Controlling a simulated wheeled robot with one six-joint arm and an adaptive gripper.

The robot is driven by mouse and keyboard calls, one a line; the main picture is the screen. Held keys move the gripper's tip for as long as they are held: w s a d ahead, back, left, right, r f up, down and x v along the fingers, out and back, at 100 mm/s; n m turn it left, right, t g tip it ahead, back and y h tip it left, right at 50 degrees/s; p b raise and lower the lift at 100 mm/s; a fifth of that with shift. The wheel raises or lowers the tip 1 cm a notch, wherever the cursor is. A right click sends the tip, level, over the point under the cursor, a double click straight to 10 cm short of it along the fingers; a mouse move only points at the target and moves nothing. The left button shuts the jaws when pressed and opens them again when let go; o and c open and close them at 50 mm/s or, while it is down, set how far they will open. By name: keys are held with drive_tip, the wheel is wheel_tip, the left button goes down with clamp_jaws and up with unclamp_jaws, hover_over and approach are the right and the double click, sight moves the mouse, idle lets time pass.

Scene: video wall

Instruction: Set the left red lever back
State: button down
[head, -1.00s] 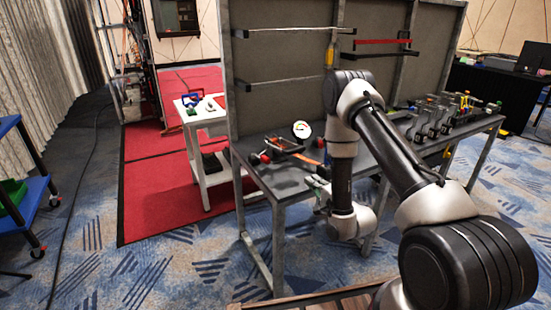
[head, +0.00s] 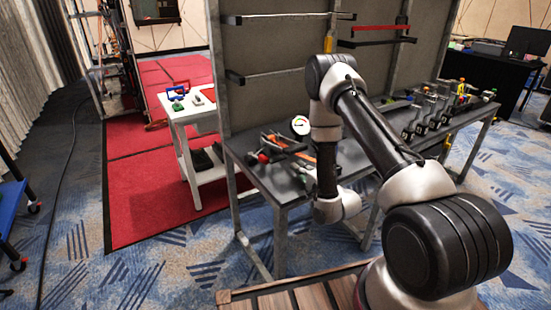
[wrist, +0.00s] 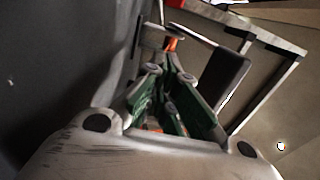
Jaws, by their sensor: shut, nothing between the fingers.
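On the dark bench, an orange-red lever-like handle (head: 306,160) lies at the left part, close to black parts with red knobs (head: 264,158). I cannot tell for sure which piece is the left red lever. In the wrist view, a small orange-red part (wrist: 171,43) shows just beyond the fingertips, beside a dark bar. My gripper (wrist: 170,82), with green inner faces, is shut and empty. Contact with the orange-red part cannot be told.
A round gauge (head: 300,125) stands behind the knobbed parts. Several small lever fittings (head: 430,112) line the bench's right part. A grey panel (head: 275,45) with rails rises behind the bench (head: 285,187). A white side table (head: 190,115) stands left; carpet in front is clear.

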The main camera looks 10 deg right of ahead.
sight(258, 157)
drive_tip(key=shift+w, duration=0.1)
drive_tip(key=x, duration=1)
drive_tip(key=shift+a, duration=0.15)
drive_tip(key=shift+s+a, duration=1)
drive_tip(key=shift+a, duration=0.05)
drive_tip(key=shift+s+a, duration=0.35)
drive_tip(key=shift+s, duration=0.05)
drive_tip(key=shift+a, duration=0.15)
